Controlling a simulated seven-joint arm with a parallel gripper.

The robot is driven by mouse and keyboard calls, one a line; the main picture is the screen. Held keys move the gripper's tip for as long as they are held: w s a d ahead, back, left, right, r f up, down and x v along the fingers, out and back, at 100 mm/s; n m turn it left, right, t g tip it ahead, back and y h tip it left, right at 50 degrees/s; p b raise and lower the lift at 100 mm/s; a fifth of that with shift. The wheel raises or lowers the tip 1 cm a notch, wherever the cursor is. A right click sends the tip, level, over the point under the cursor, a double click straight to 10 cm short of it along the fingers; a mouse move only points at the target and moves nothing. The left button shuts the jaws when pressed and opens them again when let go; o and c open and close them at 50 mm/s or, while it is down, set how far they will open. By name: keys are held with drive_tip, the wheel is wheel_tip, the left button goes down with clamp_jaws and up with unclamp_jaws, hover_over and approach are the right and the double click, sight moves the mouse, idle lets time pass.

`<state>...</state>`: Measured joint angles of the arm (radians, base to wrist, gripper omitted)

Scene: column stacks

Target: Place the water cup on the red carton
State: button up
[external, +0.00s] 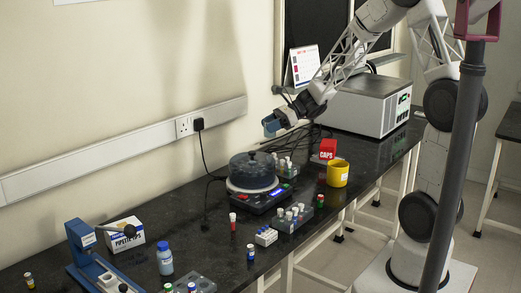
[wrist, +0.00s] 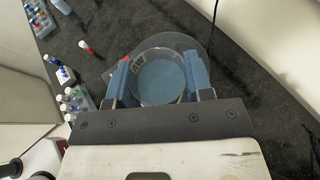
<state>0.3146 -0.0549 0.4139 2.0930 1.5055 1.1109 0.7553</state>
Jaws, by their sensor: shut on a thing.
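My gripper (wrist: 158,78) has its two blue fingers on either side of a clear round cup (wrist: 160,80) with bluish water and is shut on it. In the external view my gripper (external: 271,125) is in the air near the wall, above and behind the round dark-lidded device. I cannot clearly tell the cup from the blue fingers there. The red carton (external: 327,149), marked CAPS, stands on the black bench to the right of my gripper and lower. I cannot make out the carton for sure in the wrist view.
A yellow mug (external: 337,174) stands just in front of the carton. The dark-lidded device (external: 252,172) and vial racks (external: 292,216) are to the left. A large white machine (external: 366,104) stands behind. A black cable (external: 206,160) hangs from the wall socket.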

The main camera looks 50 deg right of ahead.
drive_tip(key=s+d+f+m+t+h, duration=0.1)
drive_tip(key=s+d+m+t+h, duration=0.25)
drive_tip(key=s+d, duration=0.8)
drive_tip(key=s+d+m+t+h, duration=0.3)
drive_tip(key=s+d, duration=0.5)
drive_tip(key=d, duration=0.6)
drive_tip(key=shift+g, duration=0.65)
drive_tip(key=shift+a+f, duration=0.1)
drive_tip(key=shift+f, duration=2.35)
hover_over(320, 143)
drive_tip(key=shift+w+f, duration=0.1)
drive_tip(key=shift+f, duration=0.6)
drive_tip(key=shift+f, duration=1.8)
drive_tip(key=shift+f, duration=0.1)
